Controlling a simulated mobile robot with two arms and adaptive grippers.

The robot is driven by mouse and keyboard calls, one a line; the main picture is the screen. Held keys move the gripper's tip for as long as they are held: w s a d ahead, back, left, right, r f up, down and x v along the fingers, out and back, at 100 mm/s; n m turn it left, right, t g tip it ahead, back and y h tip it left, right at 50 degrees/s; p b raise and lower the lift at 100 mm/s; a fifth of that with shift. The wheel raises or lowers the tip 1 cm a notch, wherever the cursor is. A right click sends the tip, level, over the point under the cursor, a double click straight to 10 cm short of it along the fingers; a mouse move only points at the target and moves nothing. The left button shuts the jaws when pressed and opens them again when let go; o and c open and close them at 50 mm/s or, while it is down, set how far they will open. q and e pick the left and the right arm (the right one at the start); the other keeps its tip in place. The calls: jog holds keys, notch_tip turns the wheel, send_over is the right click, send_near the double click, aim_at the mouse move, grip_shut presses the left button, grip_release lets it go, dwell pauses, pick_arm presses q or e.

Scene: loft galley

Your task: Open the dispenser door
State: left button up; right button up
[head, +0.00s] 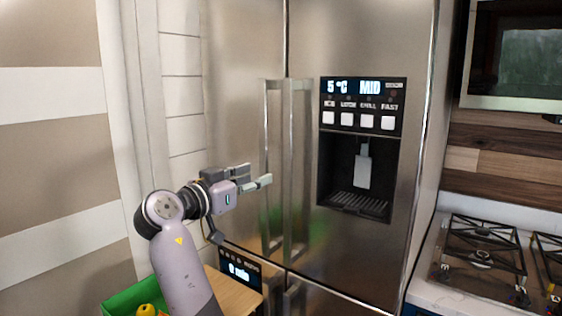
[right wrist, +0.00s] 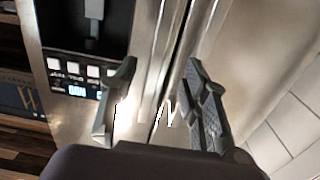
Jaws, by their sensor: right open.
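The dispenser door (head: 342,248) is the steel fridge door on the right, with a dark dispenser recess (head: 357,170) and a control panel reading "5°C MID". It looks shut, flush with the left fridge door (head: 235,110). Two upright bar handles (head: 287,160) stand side by side at the seam. My right gripper (head: 257,175) is open and empty, just left of the handles at about mid height. In the right wrist view the open fingers (right wrist: 161,66) point at the fridge, with the bright handle and seam lines between them. No contact shows. My left gripper is out of view.
A stove with black grates (head: 482,245) stands right of the fridge, below an oven or microwave (head: 515,50). At lower left are a green crate (head: 120,303) with yellow items and a wooden top (head: 236,290). A slatted wall is at left.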

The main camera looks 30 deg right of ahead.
aim_at(286, 163)
jog(key=p+x, duration=0.4)
jog(key=x, duration=0.9)
jog(key=shift+w+d+r, duration=0.1)
jog(key=shift+w+r, duration=0.05)
jog(key=shift+w, duration=0.05)
jog(key=shift+w+d, duration=0.2)
jog(key=shift+d, duration=0.3)
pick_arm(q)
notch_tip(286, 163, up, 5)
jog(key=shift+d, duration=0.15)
pick_arm(e)
jog(key=shift+c, duration=0.4)
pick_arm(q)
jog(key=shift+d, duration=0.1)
pick_arm(e)
grip_shut()
